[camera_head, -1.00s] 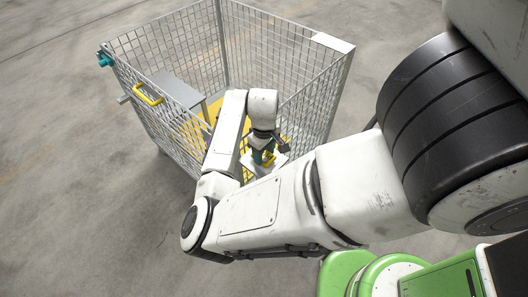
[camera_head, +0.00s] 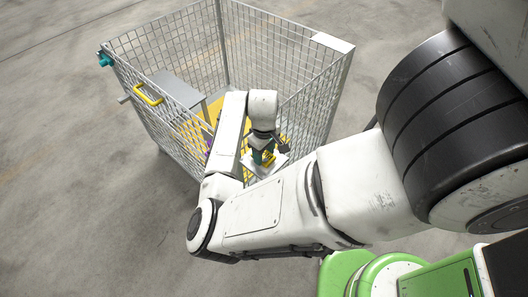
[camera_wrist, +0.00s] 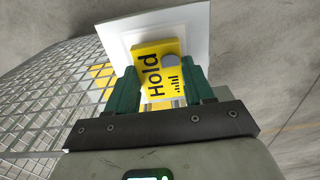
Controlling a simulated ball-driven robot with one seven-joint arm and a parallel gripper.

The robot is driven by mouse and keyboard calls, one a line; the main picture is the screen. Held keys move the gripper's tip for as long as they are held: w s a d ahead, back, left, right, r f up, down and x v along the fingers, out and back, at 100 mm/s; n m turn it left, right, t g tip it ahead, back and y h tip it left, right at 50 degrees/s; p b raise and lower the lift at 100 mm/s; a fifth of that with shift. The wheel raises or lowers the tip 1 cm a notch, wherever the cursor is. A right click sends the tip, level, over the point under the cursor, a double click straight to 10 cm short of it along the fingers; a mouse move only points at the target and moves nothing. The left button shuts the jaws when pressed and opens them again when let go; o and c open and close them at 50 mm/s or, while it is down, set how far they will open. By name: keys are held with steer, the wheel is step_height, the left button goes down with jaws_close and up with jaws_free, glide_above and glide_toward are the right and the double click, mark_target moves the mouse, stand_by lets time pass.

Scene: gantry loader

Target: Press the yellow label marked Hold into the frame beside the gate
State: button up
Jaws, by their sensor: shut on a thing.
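The yellow label (camera_wrist: 151,81) reads "Hold" in dark letters, with small bars and a round grey spot. My gripper (camera_wrist: 163,84) is shut on it between two green fingers in the wrist view. A white square panel (camera_wrist: 190,28) lies right behind the label; I cannot tell whether they touch. In the head view my gripper (camera_head: 262,159) is low at the near side of the cage, over the white panel (camera_head: 280,162). My arm hides part of the cage front there. The gate cannot be told clearly from the cage's other mesh sides.
The mesh cage (camera_head: 285,48) stands on bare concrete floor (camera_head: 60,190). A yellow handle (camera_head: 148,95) and a teal fitting (camera_head: 105,60) are on its left side. Inside are a grey box (camera_head: 178,90) and a yellow surface. Open floor lies around it.

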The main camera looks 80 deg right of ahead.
steer(key=shift+f, duration=0.4)
steer(key=o, duration=1.4)
steer(key=shift+o, duration=0.2)
steer(key=shift+r, duration=0.15)
steer(key=shift+r+p, duration=2.4)
steer(key=shift+p, duration=0.1)
steer(key=shift+r, duration=1)
